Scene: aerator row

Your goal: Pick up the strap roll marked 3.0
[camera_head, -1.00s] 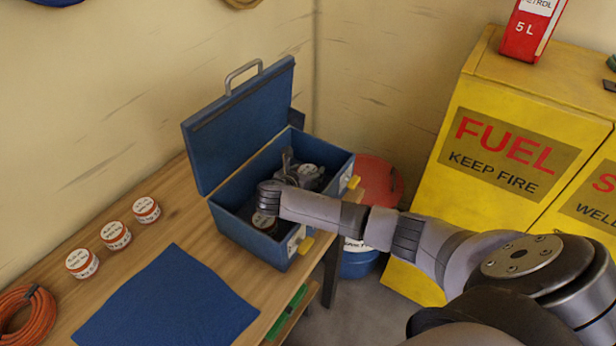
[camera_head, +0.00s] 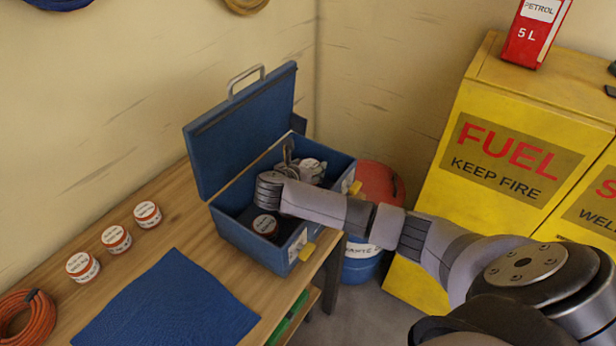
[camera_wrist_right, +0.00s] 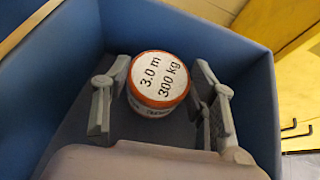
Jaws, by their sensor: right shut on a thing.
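The strap roll marked 3.0 (camera_wrist_right: 158,78) has a white top reading "3.0 m 300 kg" and an orange-red rim. In the right wrist view it sits between the two grey fingers of my right gripper (camera_wrist_right: 161,88), which is shut on it. In the head view my right gripper (camera_head: 291,166) reaches into the open blue toolbox (camera_head: 228,238), with the held roll (camera_head: 314,167) at its far side, partly hidden by fingers and wrist. Another roll (camera_head: 265,225) lies in the toolbox's near part; its label is too small to read. My left gripper is not in view.
Three similar rolls (camera_head: 116,240) stand in a row on the wooden bench (camera_head: 190,225). A blue mat (camera_head: 165,305) and an orange coil (camera_head: 25,318) lie at the front. The raised lid (camera_head: 245,125) stands behind the box; a yellow fuel cabinet (camera_head: 505,160) is at right.

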